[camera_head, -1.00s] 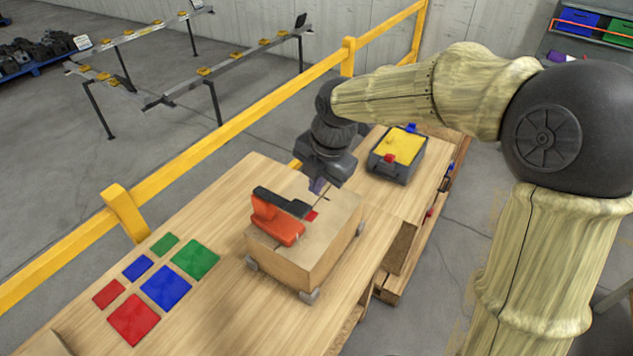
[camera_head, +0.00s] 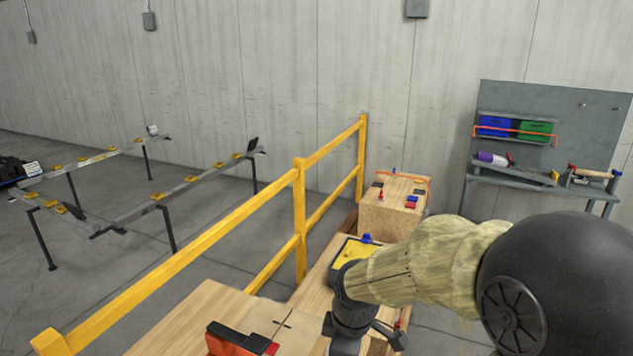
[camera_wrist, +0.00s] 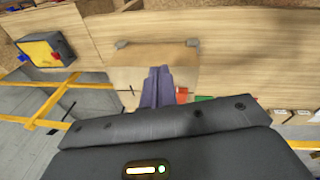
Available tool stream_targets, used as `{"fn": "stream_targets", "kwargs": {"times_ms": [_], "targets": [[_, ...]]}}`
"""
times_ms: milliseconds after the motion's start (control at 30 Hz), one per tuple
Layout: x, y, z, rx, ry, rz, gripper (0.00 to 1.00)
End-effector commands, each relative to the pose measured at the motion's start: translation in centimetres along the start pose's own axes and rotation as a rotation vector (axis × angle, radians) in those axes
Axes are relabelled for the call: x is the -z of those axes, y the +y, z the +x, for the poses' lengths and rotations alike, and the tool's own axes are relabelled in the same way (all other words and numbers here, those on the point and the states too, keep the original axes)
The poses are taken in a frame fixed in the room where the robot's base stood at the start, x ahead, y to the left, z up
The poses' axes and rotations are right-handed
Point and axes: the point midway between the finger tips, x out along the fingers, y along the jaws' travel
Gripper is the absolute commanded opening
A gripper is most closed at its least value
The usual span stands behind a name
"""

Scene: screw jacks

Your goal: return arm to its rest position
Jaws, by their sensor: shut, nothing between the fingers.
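My gripper shows in the wrist view, its two purple-grey fingers (camera_wrist: 158,76) together with nothing between them. They are over a cardboard-brown box (camera_wrist: 131,77) on the wooden table (camera_wrist: 240,40). In the head view my arm reaches in from the right with its elbow bent, and the wrist (camera_head: 352,312) points down beside the box (camera_head: 257,318). My fingertips are cut off at the bottom edge there. An orange and black tool (camera_head: 232,342) lies on the box, partly out of frame.
A grey case with a yellow top (camera_head: 347,250) stands beyond my wrist. Behind it is a wooden block (camera_head: 380,220) with small coloured parts. A yellow railing (camera_head: 299,225) runs along the table's left. A grey workbench (camera_head: 545,130) stands at the back right.

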Motion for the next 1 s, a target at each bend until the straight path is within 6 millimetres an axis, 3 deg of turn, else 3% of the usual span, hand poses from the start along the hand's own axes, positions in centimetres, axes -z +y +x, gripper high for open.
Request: {"fn": "stream_targets", "kwargs": {"times_ms": [300,500,633,1000], "targets": [[-8.1,-2.7,0.8,-0.057,-0.021,0.801,0.00],[-11.5,-4.6,1.1,-0.087,-0.007,1.206,0.00],[-12.2,-5.1,1.2,-0.093,-0.002,1.298,0.00],[-12.2,-5.0,1.2,-0.093,-0.002,1.300,0.00]]}}
